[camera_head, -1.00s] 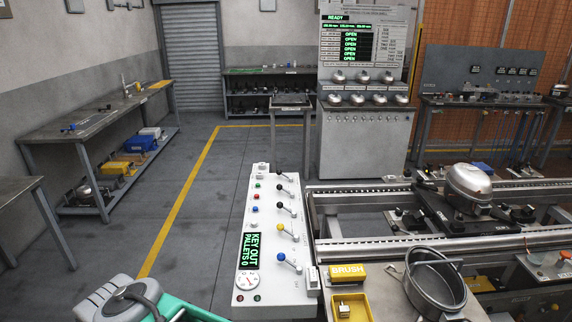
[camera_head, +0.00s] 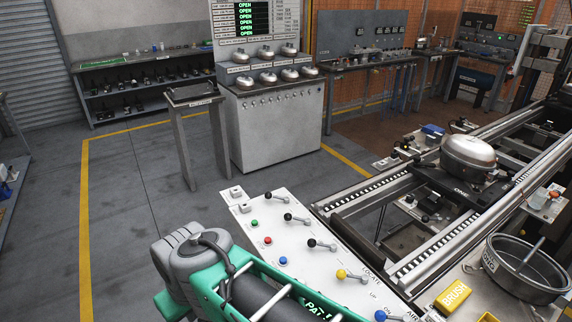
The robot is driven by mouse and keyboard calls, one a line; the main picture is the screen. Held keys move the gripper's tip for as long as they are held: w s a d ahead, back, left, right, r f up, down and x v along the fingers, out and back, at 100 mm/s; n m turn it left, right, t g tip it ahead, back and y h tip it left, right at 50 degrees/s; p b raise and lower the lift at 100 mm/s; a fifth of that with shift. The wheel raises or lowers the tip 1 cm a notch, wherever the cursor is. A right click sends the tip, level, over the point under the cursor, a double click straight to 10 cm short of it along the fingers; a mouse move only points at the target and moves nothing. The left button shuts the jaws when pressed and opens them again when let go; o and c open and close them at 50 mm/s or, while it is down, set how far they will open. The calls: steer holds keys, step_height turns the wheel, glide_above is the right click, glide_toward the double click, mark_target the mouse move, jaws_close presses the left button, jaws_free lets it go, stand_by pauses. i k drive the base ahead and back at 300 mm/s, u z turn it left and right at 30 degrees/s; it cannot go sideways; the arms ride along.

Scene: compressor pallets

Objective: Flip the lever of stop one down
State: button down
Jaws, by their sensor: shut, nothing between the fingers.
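The white control panel (camera_head: 285,236) slopes across the lower middle of the head view. It carries a row of levers: black-knobbed levers (camera_head: 287,217), one with a yellow knob (camera_head: 341,274) and one with a blue knob (camera_head: 381,315) at the bottom edge. Their handles lie to the right of the knobs. My grey and green arm links fill the lower left, close to the panel's left side. My gripper's fingers are not in view.
Green (camera_head: 254,223), red (camera_head: 268,240) and blue (camera_head: 283,261) buttons sit left of the levers. A conveyor rail (camera_head: 470,240) with a silver compressor (camera_head: 468,155) runs on the right. The floor at left is clear.

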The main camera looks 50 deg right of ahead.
mark_target(267, 195)
steer(key=z, duration=0.25)
steer(key=i, duration=2.1)
steer(key=z, duration=0.05)
